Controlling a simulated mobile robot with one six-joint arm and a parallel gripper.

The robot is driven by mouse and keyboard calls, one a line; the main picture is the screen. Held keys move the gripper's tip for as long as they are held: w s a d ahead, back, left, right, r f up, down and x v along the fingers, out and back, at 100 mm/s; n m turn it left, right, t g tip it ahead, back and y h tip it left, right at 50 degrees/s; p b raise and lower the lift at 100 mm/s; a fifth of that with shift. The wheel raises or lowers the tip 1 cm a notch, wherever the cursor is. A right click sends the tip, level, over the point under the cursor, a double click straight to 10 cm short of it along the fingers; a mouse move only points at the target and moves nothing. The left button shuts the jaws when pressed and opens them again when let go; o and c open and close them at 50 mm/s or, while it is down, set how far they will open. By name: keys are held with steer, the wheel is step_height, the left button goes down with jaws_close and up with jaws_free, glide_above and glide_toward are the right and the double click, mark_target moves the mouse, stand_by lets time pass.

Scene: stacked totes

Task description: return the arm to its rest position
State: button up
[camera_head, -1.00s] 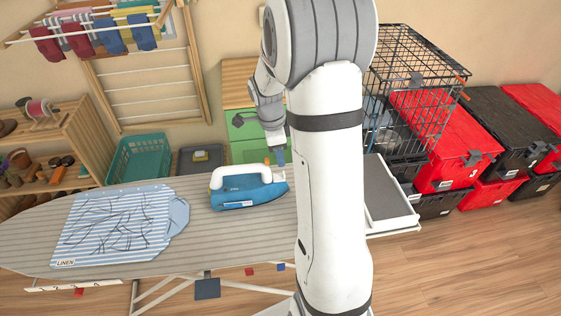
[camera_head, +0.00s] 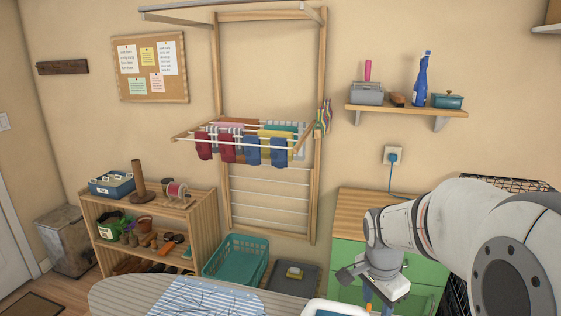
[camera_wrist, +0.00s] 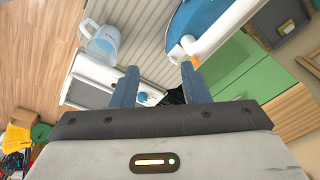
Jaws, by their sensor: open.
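My arm (camera_head: 440,225) reaches in from the lower right of the head view, bent, with the wrist hanging in front of the green drawer cabinet (camera_head: 345,248). My gripper (camera_head: 377,304) points down near the bottom edge. In the wrist view my gripper (camera_wrist: 159,72) shows two blue-grey fingers spread apart with nothing held between them.
The head view shows a wall drying rack (camera_head: 318,110), a teal basket (camera_head: 235,262), a wooden shelf unit (camera_head: 150,232) and a wall shelf (camera_head: 405,109).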

steer(key=s+a+r+n+t, duration=0.1)
steer(key=s+a+r+n, duration=0.1)
steer(key=s+n, duration=0.4)
steer(key=s+a+r+n+t+y, duration=0.1)
steer(key=s+a+r+n, duration=0.1)
steer(key=s+a+n, duration=0.2)
steer(key=s+n, duration=0.3)
steer(key=shift+s+a, duration=0.1)
stand_by(0.3)
